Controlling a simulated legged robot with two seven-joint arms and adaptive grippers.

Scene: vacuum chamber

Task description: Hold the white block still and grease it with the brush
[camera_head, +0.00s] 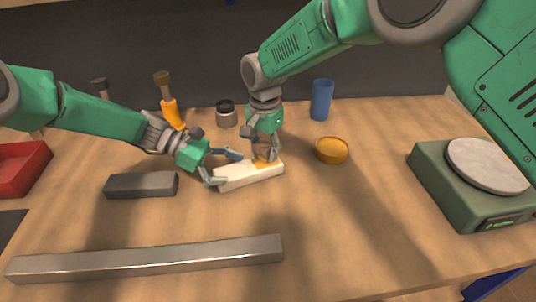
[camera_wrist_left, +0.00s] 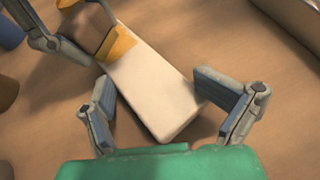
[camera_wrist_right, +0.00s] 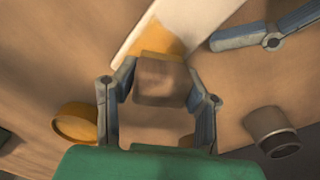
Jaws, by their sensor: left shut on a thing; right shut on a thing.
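The white block (camera_head: 240,178) lies flat on the wooden table; its bare top also shows in the left wrist view (camera_wrist_left: 150,90). My left gripper (camera_head: 226,168) is shut on the block near one end, with a finger on either side (camera_wrist_left: 168,103). My right gripper (camera_head: 264,150) is shut on the brown brush (camera_wrist_right: 160,82), pointing down at the block's other end. Orange-yellow grease (camera_wrist_right: 158,43) shows at the brush's tip and on that end of the block. The exact contact between tip and block is partly hidden.
An orange dish (camera_head: 332,151) stands right of the block, a blue cup (camera_head: 321,100) and metal jar (camera_head: 226,114) behind. A dark bar (camera_head: 141,186) lies left; a long metal bar (camera_head: 150,259) lies in front. A scale (camera_head: 470,185) is at right, a red bin (camera_head: 20,168) at left.

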